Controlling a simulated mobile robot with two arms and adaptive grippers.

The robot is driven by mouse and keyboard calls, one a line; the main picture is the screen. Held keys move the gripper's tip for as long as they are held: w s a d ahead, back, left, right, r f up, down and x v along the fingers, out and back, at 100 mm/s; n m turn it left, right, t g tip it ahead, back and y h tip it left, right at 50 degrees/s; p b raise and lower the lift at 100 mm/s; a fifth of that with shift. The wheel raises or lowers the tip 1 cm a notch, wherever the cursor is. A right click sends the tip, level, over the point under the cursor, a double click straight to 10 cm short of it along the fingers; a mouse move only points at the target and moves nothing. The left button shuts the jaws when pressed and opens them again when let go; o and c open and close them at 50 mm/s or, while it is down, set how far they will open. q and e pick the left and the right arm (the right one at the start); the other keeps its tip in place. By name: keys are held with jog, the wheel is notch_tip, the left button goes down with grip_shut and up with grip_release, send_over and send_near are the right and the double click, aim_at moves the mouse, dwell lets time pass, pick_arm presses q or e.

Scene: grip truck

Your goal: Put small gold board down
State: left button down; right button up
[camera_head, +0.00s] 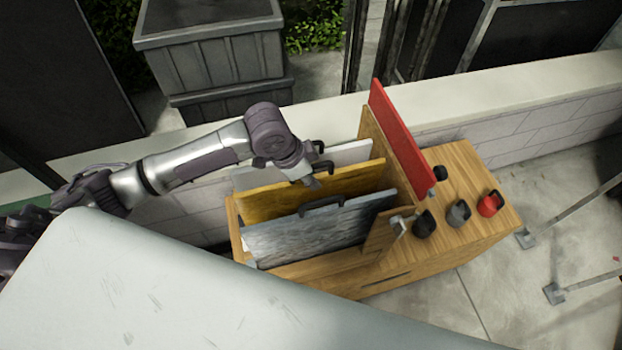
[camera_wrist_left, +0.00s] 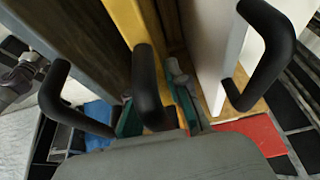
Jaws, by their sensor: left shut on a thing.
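The gold board (camera_head: 262,203) stands upright between a grey board and a white board in the wooden rack. Its lower edge is hidden behind the grey board, so I cannot tell whether it rests on the rack floor. My left gripper (camera_head: 313,182) is at the gold board's top edge. In the left wrist view, the gold board (camera_wrist_left: 127,20) has a black handle (camera_wrist_left: 148,85), and my left gripper (camera_wrist_left: 158,112) is shut on that handle. My right gripper is not in view.
The grey board (camera_head: 300,238) with a black handle is in front; the white board (camera_head: 352,153) is close behind. A red board (camera_head: 402,135) stands crosswise at the right. Black, grey and red kettlebell-like objects sit on the wooden top (camera_head: 460,165). A low wall (camera_head: 500,100) runs behind.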

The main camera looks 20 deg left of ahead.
pick_arm(q)
jog(key=shift+f, duration=0.8)
jog(key=c, duration=1.1)
grip_release()
jog(key=shift+f, duration=0.15)
jog(key=shift+c, duration=0.2)
jog(key=v, duration=1.2)
jog(key=shift+b, duration=0.4)
